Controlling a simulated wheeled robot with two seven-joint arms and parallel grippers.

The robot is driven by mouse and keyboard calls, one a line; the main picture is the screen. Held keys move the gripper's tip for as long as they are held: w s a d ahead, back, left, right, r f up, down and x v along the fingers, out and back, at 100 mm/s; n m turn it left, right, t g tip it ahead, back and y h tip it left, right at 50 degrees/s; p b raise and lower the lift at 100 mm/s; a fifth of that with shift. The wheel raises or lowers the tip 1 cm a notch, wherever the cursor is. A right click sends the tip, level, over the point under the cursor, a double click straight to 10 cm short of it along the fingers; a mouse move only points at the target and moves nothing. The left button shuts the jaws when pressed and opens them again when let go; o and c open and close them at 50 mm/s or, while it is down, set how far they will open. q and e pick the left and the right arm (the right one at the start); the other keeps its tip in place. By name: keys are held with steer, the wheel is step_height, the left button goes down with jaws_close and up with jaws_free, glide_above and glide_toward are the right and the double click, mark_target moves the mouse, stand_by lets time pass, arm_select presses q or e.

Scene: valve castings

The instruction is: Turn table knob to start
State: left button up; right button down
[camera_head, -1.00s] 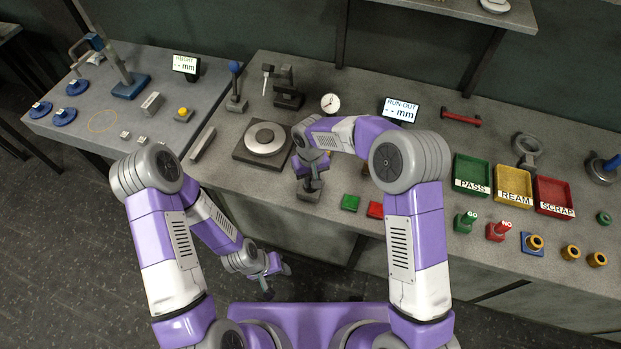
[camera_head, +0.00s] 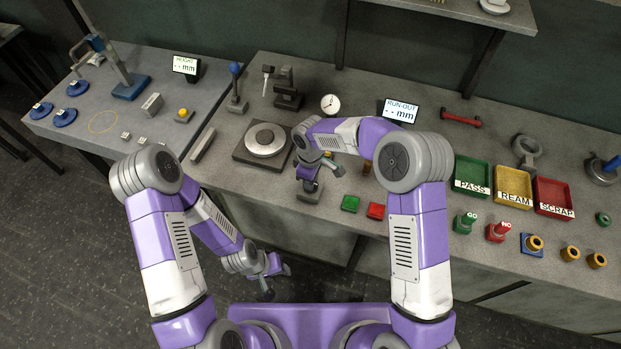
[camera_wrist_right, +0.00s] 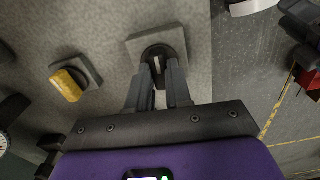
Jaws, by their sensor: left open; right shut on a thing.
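The knob (camera_wrist_right: 157,52) is dark and round with a pale mark. It sits on a square grey plate (camera_wrist_right: 137,46) in the right wrist view. The two fingers of my right gripper (camera_wrist_right: 158,72) are shut on it, one on each side. In the head view my right gripper (camera_head: 311,184) is low over a grey block (camera_head: 306,196) at the table's front edge, and the knob is hidden there. My left gripper (camera_head: 268,278) is open and empty, low in front of the table.
A round plate on a dark square base (camera_head: 264,140) stands left of my right gripper. The run-out display (camera_head: 400,110) reads dashes. Trays (camera_head: 472,188) stand farther right.

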steer(key=shift+r+n, duration=0.1)
steer(key=shift+n, duration=0.4)
steer(key=c, duration=1)
jaws_free()
steer(key=shift+c, duration=0.2)
step_height(320, 180, up, 8)
steer(key=shift+f+p, duration=0.25)
steer(key=shift+p, duration=0.05)
steer(key=shift+f, duration=0.1)
